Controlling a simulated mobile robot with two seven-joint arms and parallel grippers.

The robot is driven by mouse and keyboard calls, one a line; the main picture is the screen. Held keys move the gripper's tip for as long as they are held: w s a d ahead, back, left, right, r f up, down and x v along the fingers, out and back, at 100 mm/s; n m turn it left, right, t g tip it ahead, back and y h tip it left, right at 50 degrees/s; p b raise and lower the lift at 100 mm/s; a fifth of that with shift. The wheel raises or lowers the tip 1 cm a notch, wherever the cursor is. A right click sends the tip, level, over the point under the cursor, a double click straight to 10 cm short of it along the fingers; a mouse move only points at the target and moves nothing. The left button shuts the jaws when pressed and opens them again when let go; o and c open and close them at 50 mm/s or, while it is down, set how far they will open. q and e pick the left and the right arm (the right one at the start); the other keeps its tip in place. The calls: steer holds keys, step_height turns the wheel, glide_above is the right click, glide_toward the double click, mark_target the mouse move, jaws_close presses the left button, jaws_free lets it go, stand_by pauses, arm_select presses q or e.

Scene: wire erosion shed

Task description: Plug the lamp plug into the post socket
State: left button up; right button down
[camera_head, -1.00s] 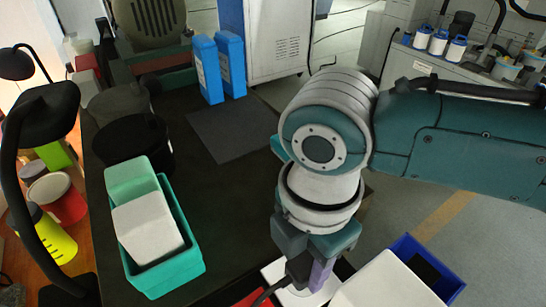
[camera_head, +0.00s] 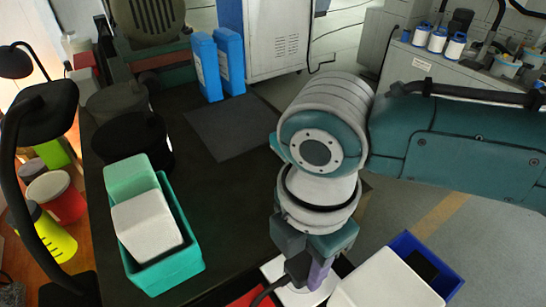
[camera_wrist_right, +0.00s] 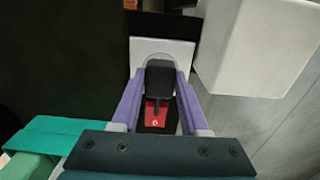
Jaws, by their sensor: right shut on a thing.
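My right gripper (camera_head: 316,278) points down near the bottom of the head view. Its purple fingers are shut on the black lamp plug (camera_wrist_right: 160,78), which sits between them in the right wrist view. The plug's dark cable (camera_head: 262,295) runs off toward the lower left in the head view. A white plate with a round rim, which looks like the post socket (camera_wrist_right: 165,50), lies just beyond the plug. In the head view the white plate (camera_head: 273,268) is partly hidden by the gripper. I cannot tell whether plug and socket touch. My left gripper is out of view.
A white block (camera_head: 385,283) and a blue bin (camera_head: 452,287) stand close to the gripper's right. A green tray (camera_head: 168,277) with boxes stands left on the dark bench. A red thing (camera_wrist_right: 154,112) lies below the plug. Black lamps (camera_head: 40,115) stand far left.

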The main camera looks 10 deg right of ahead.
steer(key=shift+f, duration=0.4)
steer(key=shift+c, duration=1.7)
jaws_free()
steer(key=shift+r, duration=0.2)
step_height(320, 180, up, 10)
steer(key=shift+f+p, duration=0.15)
steer(key=shift+p, duration=0.15)
